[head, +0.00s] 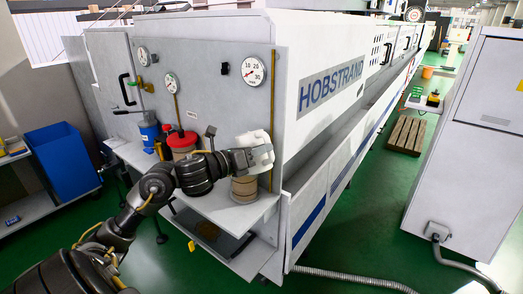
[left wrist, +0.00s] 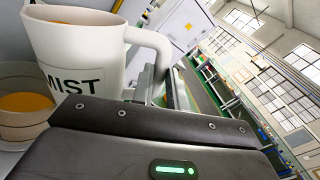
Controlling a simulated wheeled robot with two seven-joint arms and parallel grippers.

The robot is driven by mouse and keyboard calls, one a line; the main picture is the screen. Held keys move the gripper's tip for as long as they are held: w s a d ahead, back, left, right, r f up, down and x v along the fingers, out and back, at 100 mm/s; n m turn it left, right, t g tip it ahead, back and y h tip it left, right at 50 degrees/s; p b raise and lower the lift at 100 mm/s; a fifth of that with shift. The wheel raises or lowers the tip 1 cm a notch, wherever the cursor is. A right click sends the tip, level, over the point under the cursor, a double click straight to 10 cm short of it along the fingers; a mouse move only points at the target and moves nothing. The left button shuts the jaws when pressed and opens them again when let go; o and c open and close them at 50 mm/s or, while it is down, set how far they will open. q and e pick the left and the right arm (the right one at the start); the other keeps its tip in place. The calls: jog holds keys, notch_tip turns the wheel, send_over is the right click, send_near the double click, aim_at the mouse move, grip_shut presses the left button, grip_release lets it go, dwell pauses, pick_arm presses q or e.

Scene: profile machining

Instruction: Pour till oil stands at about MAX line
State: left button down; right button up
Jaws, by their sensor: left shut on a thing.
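A white jug (head: 258,148) is held by my left gripper (head: 240,160) above the machine's front shelf. In the left wrist view the jug (left wrist: 85,60) shows the dark letters "MIST", a handle on its right and orange oil (left wrist: 70,15) inside near the rim. The gripper is shut at the handle side. A tan, round container (head: 244,189) stands on the shelf just below the jug. A bowl-like container with orange oil (left wrist: 26,102) shows at the left edge of the left wrist view, beside and below the jug. No MAX line is legible. My right gripper is not in view.
A red-topped container (head: 182,143) and a blue can (head: 149,133) stand left on the shelf (head: 222,212). Gauges (head: 253,70) sit on the panel behind. A blue bin (head: 62,160) is at far left.

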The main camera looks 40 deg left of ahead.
aim_at(261, 136)
pick_arm(q)
jog(key=shift+r, duration=0.25)
jog(key=shift+n, duration=0.3)
jog(key=shift+a+r+n+p, duration=0.2)
jog(key=shift+r+n+p, duration=0.1)
jog(key=shift+n+p, duration=0.25)
jog(key=shift+w+a+r+n+p, duration=0.15)
jog(key=shift+a+r+n+p, duration=0.25)
jog(key=shift+n, duration=0.35)
dwell(2.9)
jog(key=shift+w+a+r+n+p, duration=0.2)
jog(key=shift+a+n+p, duration=0.3)
jog(key=shift+n, duration=0.5)
dwell(2.2)
